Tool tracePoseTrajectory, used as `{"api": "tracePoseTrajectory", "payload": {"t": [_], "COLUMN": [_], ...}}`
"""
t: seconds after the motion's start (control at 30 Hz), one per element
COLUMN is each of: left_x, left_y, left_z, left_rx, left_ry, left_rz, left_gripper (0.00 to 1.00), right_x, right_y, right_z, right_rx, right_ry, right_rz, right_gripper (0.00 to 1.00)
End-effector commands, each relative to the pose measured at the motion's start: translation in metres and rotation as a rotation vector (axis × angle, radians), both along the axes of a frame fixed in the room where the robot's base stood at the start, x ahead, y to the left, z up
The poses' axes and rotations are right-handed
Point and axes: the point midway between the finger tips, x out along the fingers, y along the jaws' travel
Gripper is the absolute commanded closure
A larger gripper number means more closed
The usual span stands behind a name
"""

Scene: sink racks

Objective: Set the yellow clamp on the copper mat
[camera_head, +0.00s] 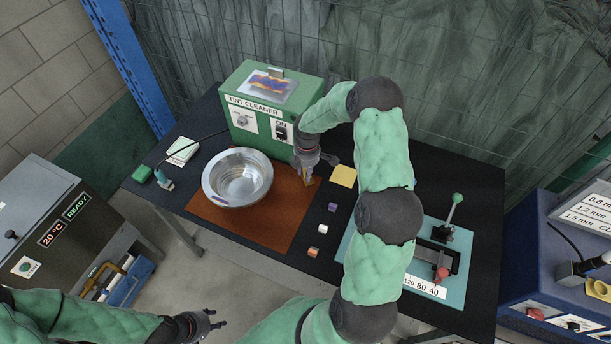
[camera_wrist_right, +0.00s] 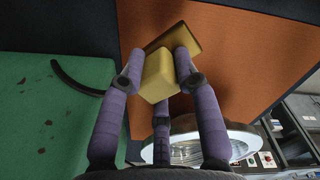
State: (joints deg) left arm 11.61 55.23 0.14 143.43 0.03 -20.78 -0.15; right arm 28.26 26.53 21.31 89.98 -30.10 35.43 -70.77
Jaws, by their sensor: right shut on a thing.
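The yellow clamp (camera_wrist_right: 158,75) is a blocky piece with a flat bar, between the purple fingers of my right gripper (camera_wrist_right: 155,68). In the head view my right gripper (camera_head: 308,180) is shut on the clamp, which is partly hidden by the fingers, over the far right part of the copper mat (camera_head: 265,228). The mat also fills the background of the wrist view (camera_wrist_right: 260,75). I cannot tell whether the clamp touches the mat. My left gripper (camera_head: 215,320) is open and empty, low in the head view, off the table's front edge.
A metal bowl (camera_head: 237,178) stands on the mat's left part. The green tint cleaner (camera_head: 262,112) stands behind. A yellow pad (camera_head: 343,176) and small purple (camera_head: 332,207), white (camera_head: 322,228) and orange (camera_head: 312,252) blocks lie right of the mat. The mat's front right is clear.

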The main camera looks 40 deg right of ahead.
Motion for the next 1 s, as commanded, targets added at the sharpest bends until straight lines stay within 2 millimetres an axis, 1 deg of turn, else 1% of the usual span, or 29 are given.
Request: {"api": "tracePoseTrajectory", "payload": {"t": [0.03, 0.33, 0.5, 0.57, 0.8, 0.97, 1.0], "left_x": [0.0, 0.0, 0.0, 0.0, 0.0, 0.0, 0.0], "left_y": [0.0, 0.0, 0.0, 0.0, 0.0, 0.0, 0.0], "left_z": [0.0, -0.001, -0.001, -0.001, -0.001, -0.005, -0.004], "left_rx": [0.0, 0.0, 0.0, 0.0, 0.0, 0.0, 0.0], "left_ry": [0.0, 0.0, 0.0, 0.0, 0.0, 0.0, 0.0], "left_rz": [0.0, 0.0, 0.0, 0.0, 0.0, 0.0, 0.0], "left_gripper": [0.6, 0.6, 0.6, 0.6, 0.6, 0.6, 0.6], "right_x": [0.004, 0.014, 0.013, 0.014, 0.014, 0.014, 0.013], "right_y": [-0.002, -0.008, -0.007, -0.008, -0.008, -0.008, -0.007], "right_z": [-0.005, -0.018, -0.042, -0.047, -0.048, -0.052, -0.051], "right_rx": [0.0, 0.0, 0.001, 0.0, 0.0, 0.0, 0.0], "right_ry": [0.0, -0.001, 0.002, 0.0, -0.001, -0.001, 0.0], "right_rz": [-0.001, -0.002, 0.0, -0.001, -0.001, -0.001, -0.001], "right_gripper": [1.0, 1.0, 1.0, 1.0, 1.0, 1.0, 0.56]}}
